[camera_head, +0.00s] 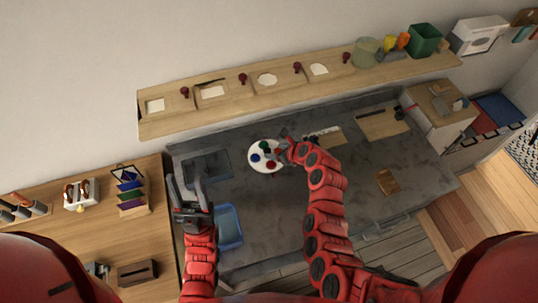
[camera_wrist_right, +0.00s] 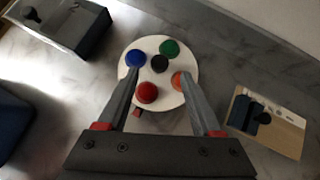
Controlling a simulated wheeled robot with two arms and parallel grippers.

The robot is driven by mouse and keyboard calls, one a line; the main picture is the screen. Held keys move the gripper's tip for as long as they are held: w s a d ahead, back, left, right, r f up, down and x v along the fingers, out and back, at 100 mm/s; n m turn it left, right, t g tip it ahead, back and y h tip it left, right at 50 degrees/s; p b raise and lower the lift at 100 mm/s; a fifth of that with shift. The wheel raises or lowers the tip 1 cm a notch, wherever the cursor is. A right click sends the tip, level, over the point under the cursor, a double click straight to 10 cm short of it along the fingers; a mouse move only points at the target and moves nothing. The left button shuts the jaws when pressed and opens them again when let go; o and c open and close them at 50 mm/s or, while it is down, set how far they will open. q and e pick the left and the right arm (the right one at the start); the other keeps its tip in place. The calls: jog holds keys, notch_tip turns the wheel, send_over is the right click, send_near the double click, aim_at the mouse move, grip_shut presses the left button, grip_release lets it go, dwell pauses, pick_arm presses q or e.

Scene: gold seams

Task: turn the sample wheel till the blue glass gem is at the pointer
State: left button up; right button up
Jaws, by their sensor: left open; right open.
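The sample wheel (camera_head: 258,166) is a white disc on the grey worktop, also in the right wrist view (camera_wrist_right: 165,100). It carries a blue gem (camera_wrist_right: 135,57), a green gem (camera_wrist_right: 169,47), a red gem (camera_wrist_right: 147,93) and an orange gem (camera_wrist_right: 181,80) around a black hub (camera_wrist_right: 160,64). A small dark red piece (camera_wrist_right: 136,113) shows at the rim beside the red gem; I cannot tell if it is the pointer. My right gripper (camera_wrist_right: 160,74) is open over the wheel, its left fingertip near blue, its right partly covering orange. My left gripper (camera_head: 187,184) is open and empty, left of the wheel.
A wooden board with a card (camera_head: 325,135) stands right of the wheel. A wooden shelf (camera_head: 225,108) runs behind. The worktop in front of the wheel is clear.

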aim_at(267, 150)
jog(key=b+x, duration=0.2)
jog(key=x, duration=0.3)
jog(key=shift+s+d+b, duration=0.1)
jog(key=shift+b, duration=0.3)
jog(key=shift+w+a+f, duration=0.2)
jog(key=shift+w+f, duration=0.05)
jog(key=shift+w, duration=0.05)
grip_shut()
dwell(0.7)
